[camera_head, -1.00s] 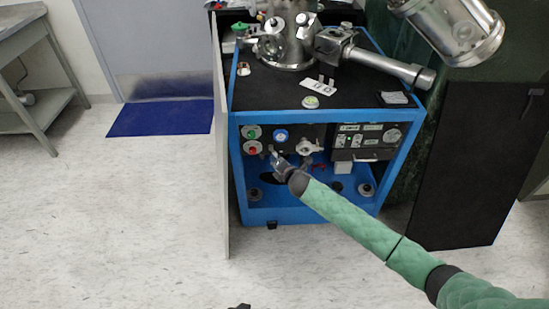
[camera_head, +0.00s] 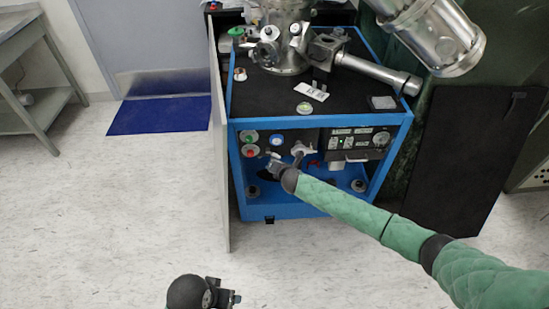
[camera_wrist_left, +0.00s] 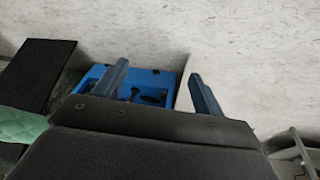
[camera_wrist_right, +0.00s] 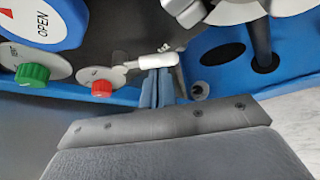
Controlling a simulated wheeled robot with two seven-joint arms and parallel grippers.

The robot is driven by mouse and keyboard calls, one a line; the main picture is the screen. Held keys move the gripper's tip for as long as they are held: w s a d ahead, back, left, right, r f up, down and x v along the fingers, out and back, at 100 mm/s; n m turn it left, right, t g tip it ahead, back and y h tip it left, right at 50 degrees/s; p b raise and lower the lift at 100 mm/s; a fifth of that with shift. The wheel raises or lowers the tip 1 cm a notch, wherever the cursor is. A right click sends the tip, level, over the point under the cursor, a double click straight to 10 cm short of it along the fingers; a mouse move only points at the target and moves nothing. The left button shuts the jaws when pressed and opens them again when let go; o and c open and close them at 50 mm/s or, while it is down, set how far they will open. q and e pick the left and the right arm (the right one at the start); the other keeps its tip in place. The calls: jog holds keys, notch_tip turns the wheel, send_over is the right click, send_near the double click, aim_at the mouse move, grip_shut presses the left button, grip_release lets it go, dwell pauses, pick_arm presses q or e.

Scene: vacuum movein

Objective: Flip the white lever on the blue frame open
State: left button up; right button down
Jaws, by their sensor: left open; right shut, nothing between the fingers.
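The blue frame (camera_head: 234,166) is an open-fronted cart with valves and gauges on its front. In the right wrist view, a short white lever (camera_wrist_right: 158,61) lies roughly level beside a red knob and a metal disc. My right gripper (camera_wrist_right: 160,74) is shut and empty, its fingertips right at the lever's lower side; I cannot tell if they touch. In the head view my right gripper (camera_head: 273,160) reaches into the cart's front and hides the lever. My left gripper (camera_head: 236,298) is low at the bottom edge, far from the cart; its fingers (camera_wrist_left: 158,70) are open and empty.
A white-grey valve (camera_head: 303,149) is close by on the right. A thin panel (camera_head: 222,150) stands along the cart's left side. The floor in front is clear.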

pick_arm(q)
jog(key=s+a+r+g+y+p, duration=0.1)
jog(key=s+a+r+p, duration=0.1)
jog(key=a+r, duration=0.15)
pick_arm(e)
jog(key=r+n+h+p, duration=0.1)
jog(key=p, duration=0.3)
jog(key=d+r+n+h+p, duration=0.1)
jog(key=n+h+p, duration=0.1)
jog(key=p, duration=0.2)
jog(key=shift+d+r, duration=0.1)
jog(key=shift+r, duration=0.05)
pick_arm(q)
notch_tip(320, 180, down, 32)
jog(key=a, duration=0.2)
jog(key=shift+s+a+y+p, duration=0.2)
jog(key=shift+s+y+p, duration=0.1)
jog(key=shift+s+p, duration=0.05)
